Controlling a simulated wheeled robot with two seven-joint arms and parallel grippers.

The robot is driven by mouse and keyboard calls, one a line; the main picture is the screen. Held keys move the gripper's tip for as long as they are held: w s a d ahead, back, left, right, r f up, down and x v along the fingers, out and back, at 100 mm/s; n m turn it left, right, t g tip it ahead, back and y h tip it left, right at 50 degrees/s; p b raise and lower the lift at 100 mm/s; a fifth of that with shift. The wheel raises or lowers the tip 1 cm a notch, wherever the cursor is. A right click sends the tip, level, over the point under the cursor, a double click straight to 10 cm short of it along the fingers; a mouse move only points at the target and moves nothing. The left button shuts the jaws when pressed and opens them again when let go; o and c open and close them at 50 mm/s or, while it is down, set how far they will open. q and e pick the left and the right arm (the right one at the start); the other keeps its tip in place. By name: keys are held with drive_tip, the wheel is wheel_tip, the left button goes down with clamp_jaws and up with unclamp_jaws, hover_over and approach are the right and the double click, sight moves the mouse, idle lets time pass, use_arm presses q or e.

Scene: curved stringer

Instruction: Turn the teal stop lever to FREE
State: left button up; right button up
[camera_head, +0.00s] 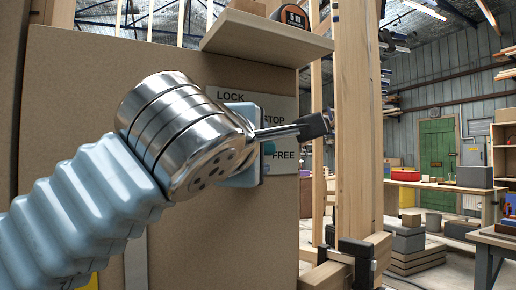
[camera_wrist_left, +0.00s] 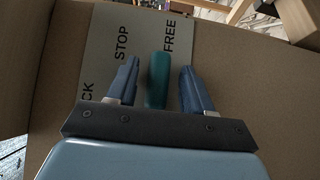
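The teal stop lever (camera_wrist_left: 158,80) stands between the two blue fingers of my left gripper (camera_wrist_left: 162,88) in the left wrist view. The fingers are open around it, with a gap visible on each side. The lever lies between the words STOP and FREE on the pale label plate (camera_wrist_left: 98,50), nearer to FREE. In the head view only a small bit of teal (camera_head: 267,148) shows beside FREE on the plate (camera_head: 283,108). My right gripper is in neither view.
A wooden shelf (camera_head: 262,42) with a tape measure (camera_head: 294,17) juts out above the plate. An upright timber post (camera_head: 356,120) stands right of the brown panel (camera_head: 85,75), with a dark clamp (camera_head: 357,258) low down. Workbenches and a green door (camera_head: 437,148) are far behind.

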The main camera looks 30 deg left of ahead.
use_arm(q)
drive_tip(key=v, duration=1.4)
drive_tip(key=shift+w, duration=0.1)
